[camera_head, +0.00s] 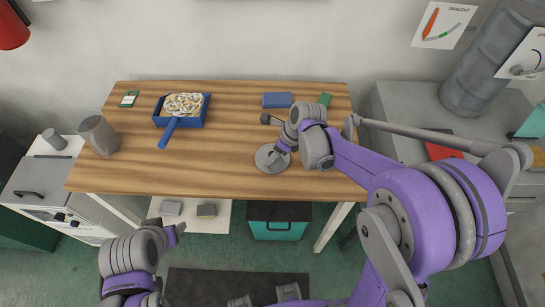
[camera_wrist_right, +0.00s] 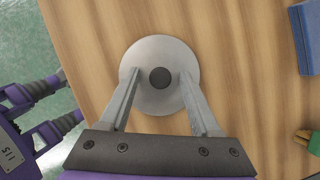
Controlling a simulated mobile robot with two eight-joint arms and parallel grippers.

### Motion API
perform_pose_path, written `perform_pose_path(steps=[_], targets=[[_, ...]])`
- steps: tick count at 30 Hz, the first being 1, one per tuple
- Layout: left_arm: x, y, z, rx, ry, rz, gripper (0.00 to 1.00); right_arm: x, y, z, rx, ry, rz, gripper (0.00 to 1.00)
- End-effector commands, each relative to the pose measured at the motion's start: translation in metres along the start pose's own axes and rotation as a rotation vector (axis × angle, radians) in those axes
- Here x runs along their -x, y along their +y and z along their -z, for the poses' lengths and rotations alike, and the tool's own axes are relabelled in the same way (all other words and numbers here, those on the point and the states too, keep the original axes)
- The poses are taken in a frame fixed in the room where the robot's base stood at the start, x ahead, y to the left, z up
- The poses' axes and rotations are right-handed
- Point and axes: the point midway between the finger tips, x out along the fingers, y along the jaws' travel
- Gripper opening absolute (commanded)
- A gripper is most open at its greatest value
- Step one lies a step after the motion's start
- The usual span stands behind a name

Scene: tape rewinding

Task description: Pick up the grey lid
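The grey lid (camera_head: 266,160) is a flat round disc lying on the wooden table near its front edge, right of the middle. In the right wrist view the lid (camera_wrist_right: 160,50) has a dark round knob (camera_wrist_right: 160,78) at its centre. My right gripper (camera_wrist_right: 159,73) is open above the lid, with one finger on each side of the knob and gaps between. In the head view my right gripper (camera_head: 280,151) partly covers the lid. My left gripper (camera_head: 176,231) is off the table's front edge; its two fingers appear apart and empty in the right wrist view (camera_wrist_right: 65,97).
A grey metal pot (camera_head: 98,134) stands at the table's left end. A blue dustpan-like tray (camera_head: 206,112) with pale curled pieces lies behind. A blue block (camera_head: 277,100) and a green item (camera_head: 325,99) lie at the back right. The table's middle front is clear.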

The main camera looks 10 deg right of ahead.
Motion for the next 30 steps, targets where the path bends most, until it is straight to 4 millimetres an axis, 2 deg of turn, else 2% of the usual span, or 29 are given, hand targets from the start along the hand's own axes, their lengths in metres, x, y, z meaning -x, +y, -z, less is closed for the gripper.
perform_pose_path(steps=[1,10,23,26,30], targets=[[0.0,0.0,0.0,0.0,0.0,0.0,0.61,0.0,0.0,0.0,0.0,0.0,0.0,0.53],[0.0,0.0,0.0,0.0,0.0,0.0,0.61,0.0,0.0,0.0,0.0,0.0,0.0,0.0],[0.0,0.0,0.001,0.0,0.001,0.0,0.61,0.004,0.0,-0.002,0.0,0.0,0.0,0.0],[0.001,0.0,0.001,0.0,0.001,0.0,0.61,0.012,0.0,-0.005,0.0,0.0,0.0,0.0],[0.003,0.0,0.004,0.0,0.003,0.0,0.61,0.034,0.0,-0.014,0.0,0.0,0.0,0.0]])
